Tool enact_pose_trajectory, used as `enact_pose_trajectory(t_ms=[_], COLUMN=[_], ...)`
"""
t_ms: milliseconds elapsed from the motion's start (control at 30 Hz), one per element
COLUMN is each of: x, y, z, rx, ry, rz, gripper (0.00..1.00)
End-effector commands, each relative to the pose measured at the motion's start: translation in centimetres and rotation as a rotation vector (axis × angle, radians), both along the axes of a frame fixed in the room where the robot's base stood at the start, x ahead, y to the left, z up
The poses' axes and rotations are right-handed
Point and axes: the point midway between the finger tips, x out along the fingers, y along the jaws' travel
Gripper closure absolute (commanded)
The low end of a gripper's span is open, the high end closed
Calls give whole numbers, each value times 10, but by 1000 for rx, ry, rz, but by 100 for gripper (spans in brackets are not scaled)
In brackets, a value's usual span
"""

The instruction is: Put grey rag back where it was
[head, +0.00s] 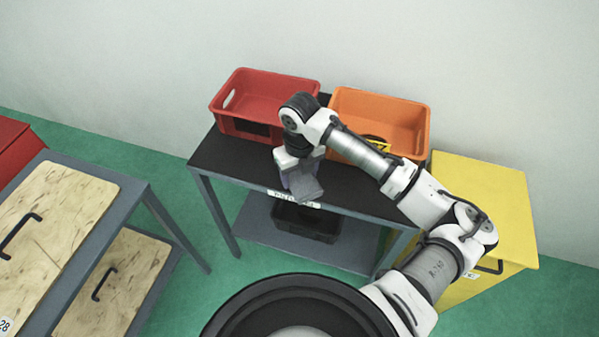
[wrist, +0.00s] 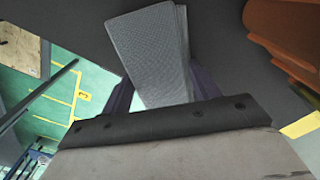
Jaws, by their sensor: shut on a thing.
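The grey rag is a folded, textured grey cloth (wrist: 152,52) between the two dark fingers of my gripper (wrist: 160,88) in the wrist view. My gripper is shut on it. In the head view, the grey rag (head: 306,188) hangs below my gripper (head: 298,168), over the front part of the black-topped table (head: 240,163), near its front edge and label. I cannot tell from these views whether the rag touches the tabletop.
A red crate (head: 232,117) stands at the table's back left, and an orange crate (head: 413,148) at its back right, partly behind my arm. A black bin (head: 303,222) sits on the lower shelf. A yellow cabinet (head: 485,195) stands at right. The tabletop's left front is clear.

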Motion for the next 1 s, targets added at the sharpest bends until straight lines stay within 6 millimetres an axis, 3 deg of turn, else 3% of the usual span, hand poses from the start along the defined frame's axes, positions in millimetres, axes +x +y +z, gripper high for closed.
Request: enact_pose_trajectory(t_ms=[200, 233, 400, 800, 1000], x=[0, 0, 0, 1, 1], y=[0, 0, 0, 0, 0], z=[-5, -4, -3, 6, 45], rx=[0, 0, 0, -1, -1], ry=[0, 0, 0, -3, -4], rz=[0, 0, 0, 0, 2], gripper=[60, 36, 17, 17, 17])
